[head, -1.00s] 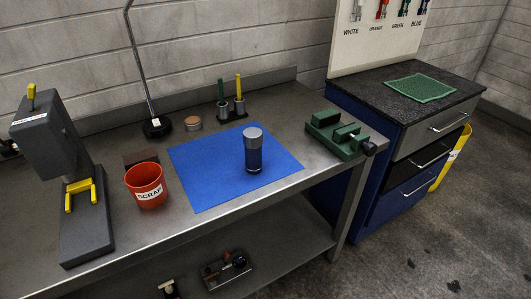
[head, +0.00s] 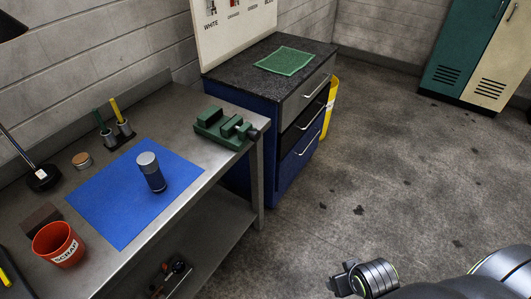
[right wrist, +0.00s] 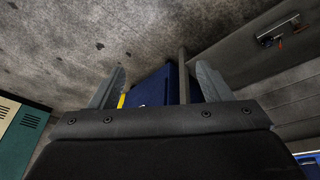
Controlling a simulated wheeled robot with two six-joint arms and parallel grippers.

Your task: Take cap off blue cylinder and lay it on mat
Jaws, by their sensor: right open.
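A green mat (head: 286,61) lies on the dark top of the drawer cabinet. My right gripper (head: 345,281) is at the bottom of the head view, over the floor, well away from the cylinder. In the right wrist view its two fingers (right wrist: 160,82) are spread with nothing between them. My left gripper is in neither view.
A green vise (head: 224,128) sits at the bench's right end. A red scrap cup (head: 58,245), a pen holder (head: 116,132) and a lamp base (head: 42,177) stand around the blue mat. Lockers (head: 477,50) stand at the far right. The floor between is open.

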